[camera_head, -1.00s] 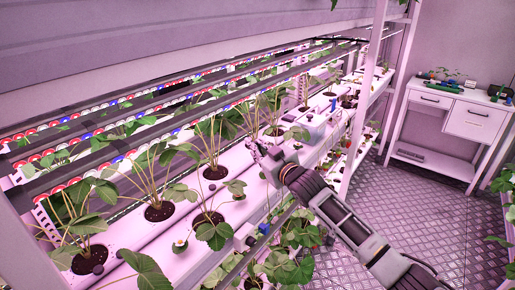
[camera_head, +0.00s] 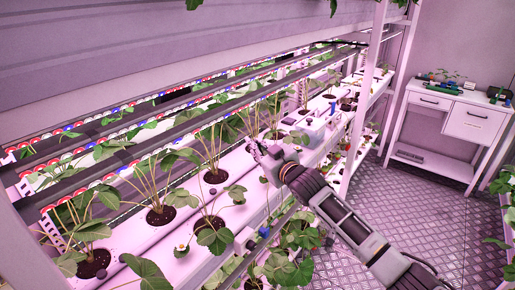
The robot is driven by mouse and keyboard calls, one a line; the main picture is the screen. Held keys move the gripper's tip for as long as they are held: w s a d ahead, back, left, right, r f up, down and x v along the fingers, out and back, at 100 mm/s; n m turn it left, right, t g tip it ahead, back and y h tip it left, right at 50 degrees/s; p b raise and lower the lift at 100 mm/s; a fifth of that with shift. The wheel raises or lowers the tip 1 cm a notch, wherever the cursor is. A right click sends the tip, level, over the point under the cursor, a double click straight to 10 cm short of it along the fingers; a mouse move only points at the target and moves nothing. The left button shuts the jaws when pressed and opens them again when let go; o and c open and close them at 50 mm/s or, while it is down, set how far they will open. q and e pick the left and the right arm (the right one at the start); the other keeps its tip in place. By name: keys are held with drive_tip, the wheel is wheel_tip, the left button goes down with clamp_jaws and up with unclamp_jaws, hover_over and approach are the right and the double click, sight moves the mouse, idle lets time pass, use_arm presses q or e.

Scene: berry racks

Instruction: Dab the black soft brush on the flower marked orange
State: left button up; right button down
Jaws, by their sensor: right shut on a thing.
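My right arm comes in from the lower right, and its gripper (camera_head: 256,149) is over the front part of the top shelf among the strawberry plants. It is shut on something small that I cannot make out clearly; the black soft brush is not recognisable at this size. A small pale flower (camera_head: 181,249) stands low near the shelf's front edge, left of and nearer than the gripper, well apart from it. I cannot see which flower bears an orange mark. My left gripper is out of view.
Strawberry plants grow from round dark holes (camera_head: 161,215) along the white top shelf (camera_head: 132,233). Striped light bars run above them. A rack post (camera_head: 359,110) stands behind my arm. A white desk (camera_head: 474,122) stands at the back right. The metal floor is clear.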

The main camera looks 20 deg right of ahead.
drive_tip(key=shift+r+p, duration=1.8)
drive_tip(key=shift+r, duration=0.6)
drive_tip(key=shift+f, duration=0.1)
